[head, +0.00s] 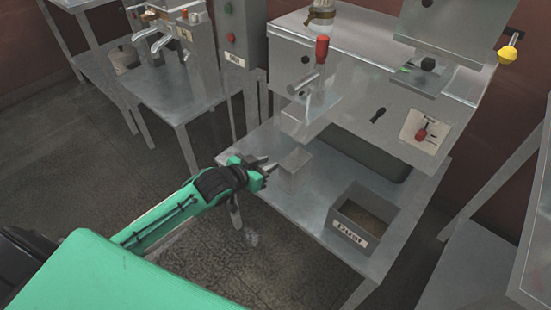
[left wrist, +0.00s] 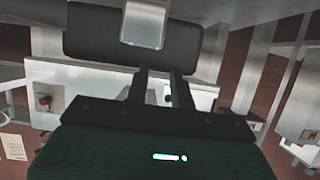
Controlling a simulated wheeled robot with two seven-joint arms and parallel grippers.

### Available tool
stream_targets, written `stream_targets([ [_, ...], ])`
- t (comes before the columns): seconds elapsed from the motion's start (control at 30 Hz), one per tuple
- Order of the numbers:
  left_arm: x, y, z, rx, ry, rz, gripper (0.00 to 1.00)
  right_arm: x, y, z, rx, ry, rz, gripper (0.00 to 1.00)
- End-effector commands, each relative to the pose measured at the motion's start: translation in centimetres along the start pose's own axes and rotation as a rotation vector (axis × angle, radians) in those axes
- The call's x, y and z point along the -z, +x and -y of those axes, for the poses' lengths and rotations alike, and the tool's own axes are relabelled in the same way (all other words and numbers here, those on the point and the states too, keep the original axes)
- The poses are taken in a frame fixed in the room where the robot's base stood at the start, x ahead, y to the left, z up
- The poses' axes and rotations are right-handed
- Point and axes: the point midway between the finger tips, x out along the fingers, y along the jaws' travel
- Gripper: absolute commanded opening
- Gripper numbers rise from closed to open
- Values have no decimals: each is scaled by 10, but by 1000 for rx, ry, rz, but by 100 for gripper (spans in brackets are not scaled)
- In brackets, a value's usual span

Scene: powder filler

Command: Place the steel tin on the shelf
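The steel tin (head: 293,171) is a small open grey metal box. It appears to stand upright on the lower metal shelf (head: 310,215) of the filling machine, near its left edge and below the spout. My left gripper (head: 270,170) is just left of the tin, with its fingers pointing at it. In the left wrist view the two fingers (left wrist: 160,80) are apart with nothing between them, and the tin (left wrist: 145,24) is beyond their tips at the top. My right gripper is not in view.
A box labelled "Dust" (head: 362,218) stands at the shelf's front right. A dark rounded body (head: 365,152) fills the back. The metal spout (head: 308,118) overhangs the tin. A second metal table (head: 175,95) with taps is at the left. The shelf between tin and dust box is clear.

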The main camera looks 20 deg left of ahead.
Motion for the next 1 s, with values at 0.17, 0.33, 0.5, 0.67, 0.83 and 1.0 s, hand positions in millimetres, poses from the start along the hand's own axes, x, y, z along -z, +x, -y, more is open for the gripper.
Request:
stream_targets([
  [0.17,-2,-12,-2,0,0,6,24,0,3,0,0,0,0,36],
  [0.33,-40,-26,-26,19,-20,113,24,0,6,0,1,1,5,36],
  [0.5,-113,-70,-70,67,-57,365,24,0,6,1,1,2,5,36],
  [0.67,-169,-128,-102,100,-99,617,24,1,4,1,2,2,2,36],
  [0.83,-201,-175,-122,113,-132,800,24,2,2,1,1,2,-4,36],
  [1.0,-210,-191,-128,116,-141,859,24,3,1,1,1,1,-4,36],
])
